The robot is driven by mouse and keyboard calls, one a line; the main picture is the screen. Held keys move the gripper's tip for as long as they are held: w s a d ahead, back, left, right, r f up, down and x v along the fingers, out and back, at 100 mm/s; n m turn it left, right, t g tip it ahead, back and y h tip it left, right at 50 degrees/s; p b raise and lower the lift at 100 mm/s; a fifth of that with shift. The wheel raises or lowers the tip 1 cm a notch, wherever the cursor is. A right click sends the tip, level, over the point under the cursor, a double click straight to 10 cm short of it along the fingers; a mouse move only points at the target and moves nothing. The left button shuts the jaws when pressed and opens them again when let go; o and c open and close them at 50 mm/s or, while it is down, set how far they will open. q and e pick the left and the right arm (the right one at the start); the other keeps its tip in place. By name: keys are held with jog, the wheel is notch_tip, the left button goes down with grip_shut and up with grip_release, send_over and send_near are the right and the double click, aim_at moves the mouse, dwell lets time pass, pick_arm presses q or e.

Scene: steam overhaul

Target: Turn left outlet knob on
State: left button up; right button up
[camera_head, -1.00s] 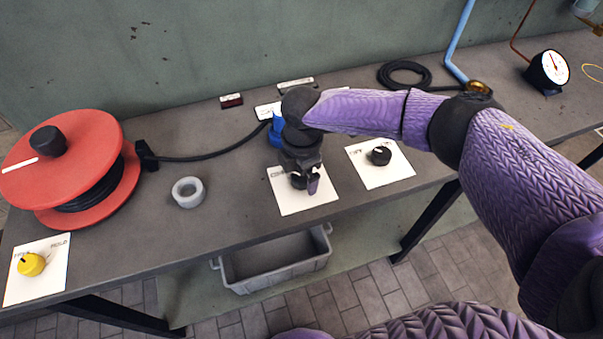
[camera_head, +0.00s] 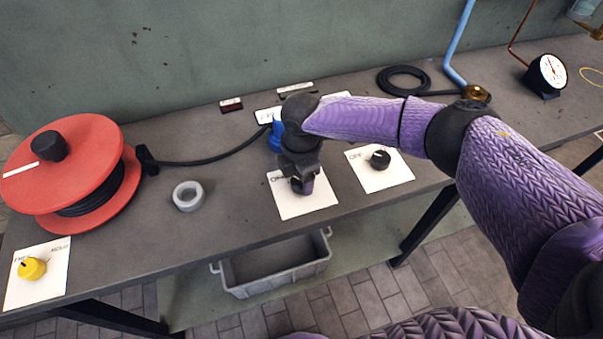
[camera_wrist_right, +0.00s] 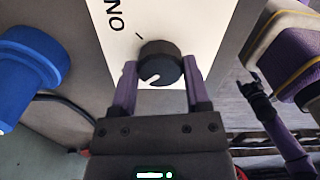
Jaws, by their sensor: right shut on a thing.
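A black knob (camera_wrist_right: 160,64) sits on a white plate (camera_head: 318,205) with black lettering. My right gripper (camera_head: 303,186) is over this plate, the left one of two in the middle of the bench. In the right wrist view the purple fingers of my right gripper (camera_wrist_right: 156,86) are shut on the knob, one on each side. "ON" and a short tick are printed at the plate's upper left there. The knob's white mark faces lower left, away from the tick. In the head view my gripper hides most of the knob.
A second black knob (camera_head: 380,159) on a white plate is to the right. A blue part (camera_head: 276,134) stands behind my gripper. A red cable reel (camera_head: 62,160), a grey ring (camera_head: 188,196) and a yellow knob (camera_head: 32,268) are left. A gauge (camera_head: 549,72) is far right.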

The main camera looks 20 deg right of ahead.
jog(key=m+p, duration=0.3)
jog(key=shift+r+m, duration=0.2)
jog(key=shift+m, duration=0.1)
jog(key=m+p, duration=0.2)
jog(key=m, duration=0.2)
jog(key=shift+m+p, duration=0.3)
jog(key=shift+p, duration=0.1)
jog(key=m+p, duration=0.1)
jog(key=m, duration=0.2)
jog(key=shift+f+m, duration=0.1)
jog(key=shift+m, duration=0.2)
jog(key=m+p, duration=0.1)
jog(key=m, duration=0.2)
jog(key=shift+p, duration=0.3)
jog(key=shift+m, duration=1.3)
jog(key=shift+p, duration=0.3)
